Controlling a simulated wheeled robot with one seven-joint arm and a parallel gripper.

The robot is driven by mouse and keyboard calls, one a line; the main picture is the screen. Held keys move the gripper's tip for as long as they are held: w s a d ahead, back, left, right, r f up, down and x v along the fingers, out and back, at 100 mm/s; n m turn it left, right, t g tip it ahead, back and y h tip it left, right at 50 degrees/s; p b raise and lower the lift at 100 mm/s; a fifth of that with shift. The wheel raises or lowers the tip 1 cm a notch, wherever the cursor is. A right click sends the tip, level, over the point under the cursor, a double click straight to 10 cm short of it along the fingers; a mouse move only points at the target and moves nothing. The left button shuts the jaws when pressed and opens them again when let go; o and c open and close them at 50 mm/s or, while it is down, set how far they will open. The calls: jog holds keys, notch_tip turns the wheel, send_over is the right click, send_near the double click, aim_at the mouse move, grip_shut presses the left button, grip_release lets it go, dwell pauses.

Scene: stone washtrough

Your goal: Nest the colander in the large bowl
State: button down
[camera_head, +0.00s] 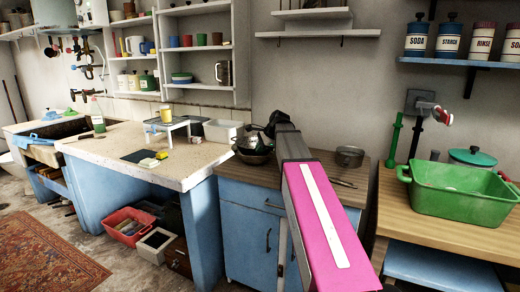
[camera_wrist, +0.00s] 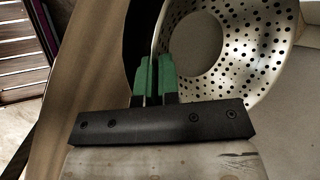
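The colander (camera_wrist: 255,75) is shiny metal full of round holes and fills the upper right of the wrist view, tilted. My gripper (camera_wrist: 154,65) has green fingertips closed on either side of the colander's rim. In the head view a dark, rounded metal bowl (camera_head: 253,158) sits at the left end of the wooden counter, just below and left of my gripper (camera_head: 270,130). My arm and gripper crowd this spot, so I cannot tell how the colander sits relative to the bowl. A dark shape left of the fingers in the wrist view is unclear.
A small metal pot (camera_head: 349,157) stands on the wooden counter (camera_head: 325,167) right of my arm. A white container (camera_head: 223,131) stands behind and left of the bowl. A green tub (camera_head: 460,195) sits on the right-hand table. Wall shelves (camera_head: 315,34) hang above.

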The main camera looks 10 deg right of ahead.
jog(key=shift+f, duration=0.7)
dwell(0.6)
jog(key=c, duration=0.8)
grip_release()
jog(key=shift+r, duration=3.5)
jog(key=shift+s, duration=0.15)
